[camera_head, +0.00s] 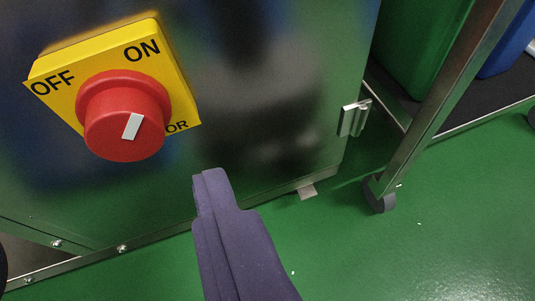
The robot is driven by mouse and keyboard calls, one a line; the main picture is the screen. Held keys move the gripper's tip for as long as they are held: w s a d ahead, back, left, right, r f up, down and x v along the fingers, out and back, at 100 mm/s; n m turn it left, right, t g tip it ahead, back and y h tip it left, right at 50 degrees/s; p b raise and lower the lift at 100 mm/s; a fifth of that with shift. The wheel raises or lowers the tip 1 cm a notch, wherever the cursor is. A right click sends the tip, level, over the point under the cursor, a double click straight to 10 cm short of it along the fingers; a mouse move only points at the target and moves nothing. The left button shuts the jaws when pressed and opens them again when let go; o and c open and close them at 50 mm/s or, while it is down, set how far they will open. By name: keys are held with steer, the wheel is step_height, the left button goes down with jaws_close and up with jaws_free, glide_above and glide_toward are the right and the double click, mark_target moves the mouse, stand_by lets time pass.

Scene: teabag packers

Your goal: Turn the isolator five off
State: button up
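The isolator is a red round knob (112,137) on a yellow plate (178,88) fixed to a shiny metal cabinet, at the upper left. The plate reads OFF at its left corner and ON at its upper right. The knob hides most of a lower word ending in "OR". The white mark (132,126) on the knob tilts, its upper end towards ON. My purple gripper (210,178) is below and right of the knob, apart from it in the picture. Its fingers appear pressed together, with nothing between them. No isolator number shows.
The metal cabinet (290,110) fills the left and middle, with a latch or hinge (354,118) at its right edge. A wheeled metal frame (440,95) stands at right, with a green bin (420,40) behind it. The green floor (440,220) is clear at lower right.

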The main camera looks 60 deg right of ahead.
mark_target(124, 135)
steer(key=b+x, duration=0.3)
steer(key=x, duration=0.3)
steer(key=shift+d+f, duration=0.25)
steer(key=shift+w+d+f+b, duration=0.1)
steer(key=shift+w+d+b, duration=0.25)
steer(key=shift+w+d, duration=0.1)
steer(key=shift+a, duration=0.1)
steer(key=shift+c, duration=0.5)
steer(key=c, duration=1)
steer(key=shift+o, duration=0.2)
